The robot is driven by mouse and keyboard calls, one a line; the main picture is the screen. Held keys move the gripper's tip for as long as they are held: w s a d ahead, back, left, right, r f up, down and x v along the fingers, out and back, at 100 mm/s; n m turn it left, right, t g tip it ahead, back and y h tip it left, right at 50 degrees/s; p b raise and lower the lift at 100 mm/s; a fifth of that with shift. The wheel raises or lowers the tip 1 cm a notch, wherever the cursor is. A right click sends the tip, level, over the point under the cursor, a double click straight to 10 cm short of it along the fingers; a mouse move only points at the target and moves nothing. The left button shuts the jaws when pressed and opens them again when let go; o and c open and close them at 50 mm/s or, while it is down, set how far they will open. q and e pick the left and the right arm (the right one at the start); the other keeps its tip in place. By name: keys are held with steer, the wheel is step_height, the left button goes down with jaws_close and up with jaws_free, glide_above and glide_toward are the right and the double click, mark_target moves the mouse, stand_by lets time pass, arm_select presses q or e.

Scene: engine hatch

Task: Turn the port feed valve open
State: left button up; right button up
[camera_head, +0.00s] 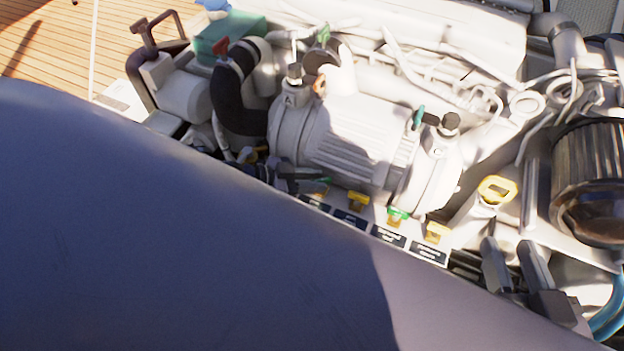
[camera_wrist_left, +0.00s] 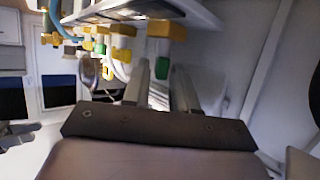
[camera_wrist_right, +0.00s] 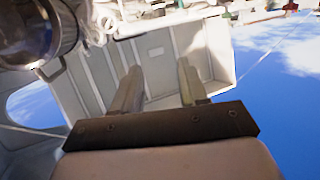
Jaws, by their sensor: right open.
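A row of small valve handles, yellow (camera_head: 357,200) and green (camera_head: 398,215), stands above dark label plates (camera_head: 388,236) below the engine's cylinder. The labels are too small to read, so I cannot tell which valve is the port feed one. In the left wrist view the fingers of my left gripper (camera_wrist_left: 162,88) stand somewhat apart, with a green handle (camera_wrist_left: 162,72) between or just beyond their tips; contact is unclear. A yellow handle (camera_wrist_left: 165,30) is above it. My right gripper (camera_head: 513,250) is open and empty at the lower right, apart from the valves.
A dark round filter (camera_head: 590,190) and blue hose (camera_head: 610,310) are at the far right. Hoses and pipes crowd the engine. My own arm hides the lower left of the head view.

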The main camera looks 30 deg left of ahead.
arm_select(q)
jaws_close()
